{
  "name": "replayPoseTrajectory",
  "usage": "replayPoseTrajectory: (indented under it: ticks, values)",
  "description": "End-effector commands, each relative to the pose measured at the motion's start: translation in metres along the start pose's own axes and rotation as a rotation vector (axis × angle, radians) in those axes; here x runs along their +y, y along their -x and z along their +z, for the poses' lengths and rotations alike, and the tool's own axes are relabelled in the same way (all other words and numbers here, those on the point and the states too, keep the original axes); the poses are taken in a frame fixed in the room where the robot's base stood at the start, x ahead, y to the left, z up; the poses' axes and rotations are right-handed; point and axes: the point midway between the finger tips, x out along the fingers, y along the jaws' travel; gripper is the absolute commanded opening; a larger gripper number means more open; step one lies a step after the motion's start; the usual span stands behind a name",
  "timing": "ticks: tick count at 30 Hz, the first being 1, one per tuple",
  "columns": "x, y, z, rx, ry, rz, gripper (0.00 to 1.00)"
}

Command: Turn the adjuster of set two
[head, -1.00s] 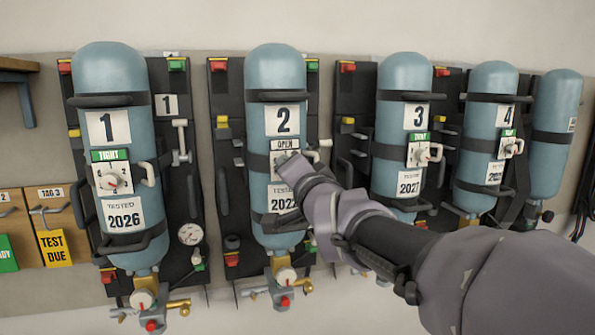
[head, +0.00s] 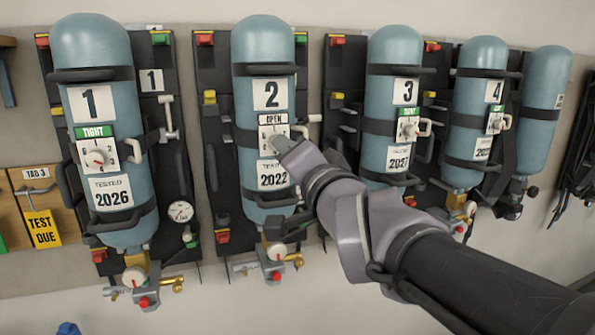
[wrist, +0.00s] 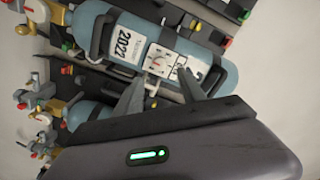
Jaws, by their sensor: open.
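Set two is a blue-grey cylinder (head: 263,50) strapped to a dark back plate, with a "2" card and a "2022" test card. Its adjuster (head: 266,135) is a white dial plate under a label reading OPEN. My gripper (head: 283,147) is in front of the dial's lower right and hides part of it. In the wrist view the cylinder (wrist: 215,70) lies slanted, and the adjuster (wrist: 158,60) shows a red mark beyond my two fingertips. The gripper (wrist: 160,84) is open, with its fingers apart and nothing held. Contact with the dial cannot be told.
Set one (head: 92,42) stands left, set three (head: 394,50) and set four (head: 482,60) right; sets one and three show green labels. A pale handle (head: 309,118) juts out right of set two's dial. Valves and a red knob (head: 276,276) hang below.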

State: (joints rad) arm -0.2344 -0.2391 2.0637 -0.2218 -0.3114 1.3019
Motion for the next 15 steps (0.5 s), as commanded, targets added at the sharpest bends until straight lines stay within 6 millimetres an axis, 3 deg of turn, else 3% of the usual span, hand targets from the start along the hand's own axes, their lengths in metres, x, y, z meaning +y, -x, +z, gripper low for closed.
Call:
replayPoseTrajectory:
  ticks: [3,6,10,15]
  values:
    - [-0.002,0.038,-0.002,0.003,0.001,-0.001,0.48]
    - [-0.002,0.063,-0.002,0.002,0.001,0.000,0.48]
    - [-0.002,0.082,-0.002,0.001,0.000,0.000,0.48]
    - [0.000,0.088,0.000,0.000,0.000,0.001,0.48]
